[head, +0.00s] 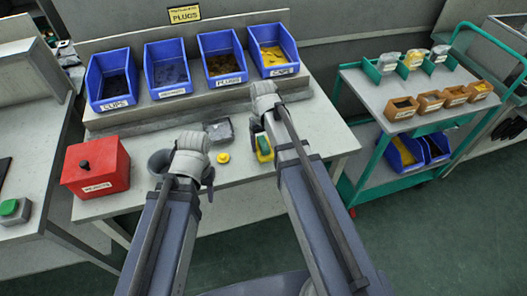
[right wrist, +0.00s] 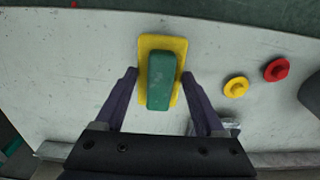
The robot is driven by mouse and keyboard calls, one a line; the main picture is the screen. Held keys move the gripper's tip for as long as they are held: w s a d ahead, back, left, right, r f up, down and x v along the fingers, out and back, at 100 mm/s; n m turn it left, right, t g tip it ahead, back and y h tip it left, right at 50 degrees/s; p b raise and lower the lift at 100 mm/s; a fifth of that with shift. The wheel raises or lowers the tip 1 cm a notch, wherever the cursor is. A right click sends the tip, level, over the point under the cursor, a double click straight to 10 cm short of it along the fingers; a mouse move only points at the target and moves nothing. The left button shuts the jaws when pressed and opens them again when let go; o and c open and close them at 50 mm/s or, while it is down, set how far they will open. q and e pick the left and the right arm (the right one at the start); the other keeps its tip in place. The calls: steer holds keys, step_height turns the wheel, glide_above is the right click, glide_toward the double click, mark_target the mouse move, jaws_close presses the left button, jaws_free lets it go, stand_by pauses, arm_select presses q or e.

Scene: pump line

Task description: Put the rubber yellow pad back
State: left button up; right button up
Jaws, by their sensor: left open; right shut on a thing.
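The yellow pad (right wrist: 146,52) lies flat-looking between the fingers of my right gripper (right wrist: 160,76) in the right wrist view, with a green block (right wrist: 161,82) along its middle. The fingers close on the pad's two long sides. In the head view the pad (head: 264,147) shows as a small yellow and green patch beside my right arm, over the front of the bench; the arm hides part of it. I cannot tell whether it touches the bench. My left gripper (head: 207,178) is open over the bench, left of a yellow round piece (head: 223,157).
A red box (head: 96,168) stands at the bench's left. Blue bins (head: 167,68) line the back. A red round piece (right wrist: 276,69) lies nearby. A green trolley (head: 400,100) stands right.

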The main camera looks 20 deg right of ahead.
mark_target(264, 150)
step_height(264, 150, down, 3)
steer(key=shift+f+b, duration=0.1)
steer(key=shift+b, duration=1.05)
steer(key=shift+r, duration=0.2)
steer(key=shift+f, duration=0.15)
steer(key=o, duration=1.2)
steer(key=shift+c, duration=0.2)
step_height(264, 150, up, 12)
steer(key=p, duration=1.2)
steer(key=shift+r, duration=0.2)
steer(key=s+a+n+h, duration=0.1)
steer(key=s+a+n, duration=0.2)
steer(key=s+a, duration=0.7)
steer(key=s, duration=0.4)
steer(key=shift+a, duration=0.25)
